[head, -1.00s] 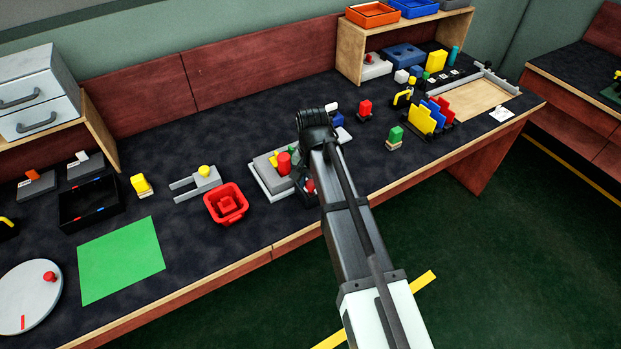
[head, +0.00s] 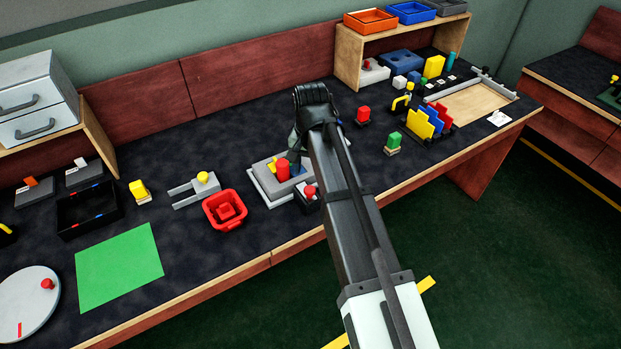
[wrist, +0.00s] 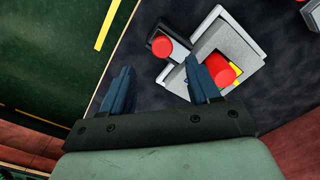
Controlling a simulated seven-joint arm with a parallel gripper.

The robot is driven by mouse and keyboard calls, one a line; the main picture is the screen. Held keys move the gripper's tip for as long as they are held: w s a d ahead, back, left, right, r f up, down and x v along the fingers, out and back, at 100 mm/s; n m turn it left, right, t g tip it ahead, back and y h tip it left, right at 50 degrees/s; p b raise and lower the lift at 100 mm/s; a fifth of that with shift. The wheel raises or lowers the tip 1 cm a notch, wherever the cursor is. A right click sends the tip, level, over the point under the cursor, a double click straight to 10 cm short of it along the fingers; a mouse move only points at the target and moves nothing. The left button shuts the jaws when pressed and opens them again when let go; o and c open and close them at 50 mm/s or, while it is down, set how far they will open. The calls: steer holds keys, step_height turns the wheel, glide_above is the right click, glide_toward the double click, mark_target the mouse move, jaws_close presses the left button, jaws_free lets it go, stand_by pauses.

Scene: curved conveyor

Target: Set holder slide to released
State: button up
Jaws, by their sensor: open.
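My gripper (wrist: 158,68) is open, its two dark blue fingers apart with nothing between them. In the wrist view the right finger overlaps a grey fixture (wrist: 236,45) holding a red cylinder (wrist: 219,70), with a yellow piece beside it. A small dark box with a red button (wrist: 162,46) stands next to that fixture, beyond the fingertips. The fixture also shows in the head view (head: 262,182), partly behind my arm. I cannot tell for sure which part is the holder slide; a grey forked piece with a yellow knob (head: 203,177) stands further left.
A red tray (head: 226,224) sits left of the fixture. A green mat (head: 118,268), a black box (head: 90,205) and a white disc (head: 25,300) lie further left. Coloured plates in a rack (head: 430,120) stand to the right. The wooden table edge runs along the front.

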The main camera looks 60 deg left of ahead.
step_height(320, 180, up, 6)
stand_by(0.4)
stand_by(0.5)
